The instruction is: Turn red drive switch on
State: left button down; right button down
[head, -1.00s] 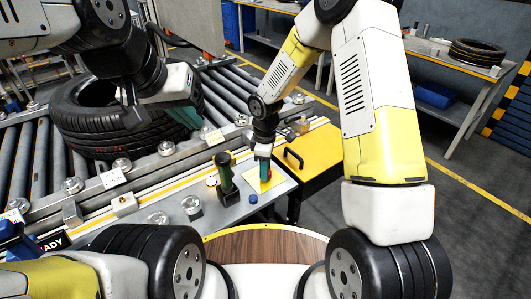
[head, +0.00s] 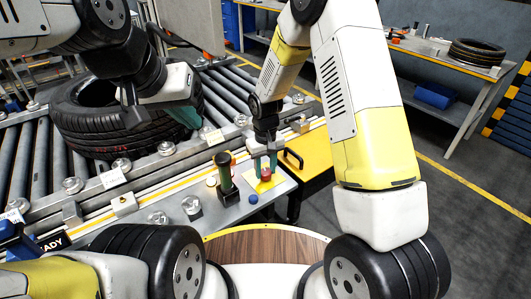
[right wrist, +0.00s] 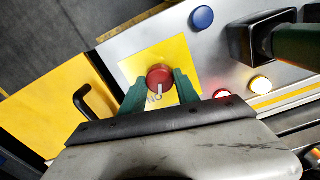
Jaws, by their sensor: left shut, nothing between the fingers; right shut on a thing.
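The red drive switch (head: 266,173) is a round red knob on a yellow plate on the control panel. In the right wrist view the knob (right wrist: 158,75) has a white pointer mark directed towards the bottom of the picture. My right gripper (right wrist: 160,87) has its green fingers on either side of the knob and is shut on it; it also shows in the head view (head: 264,163). Lettering by the knob is partly hidden. My left gripper (head: 186,112) is shut and empty, beside and above the tyre (head: 95,135) on the rollers.
A yellow case (head: 318,150) with a black handle is to the right.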

aim_at(265, 171)
jog(key=shift+m, duration=2.2)
jog(key=c, duration=0.9)
grip_release()
notch_tip(265, 171, up, 7)
jog(key=shift+r, duration=0.4)
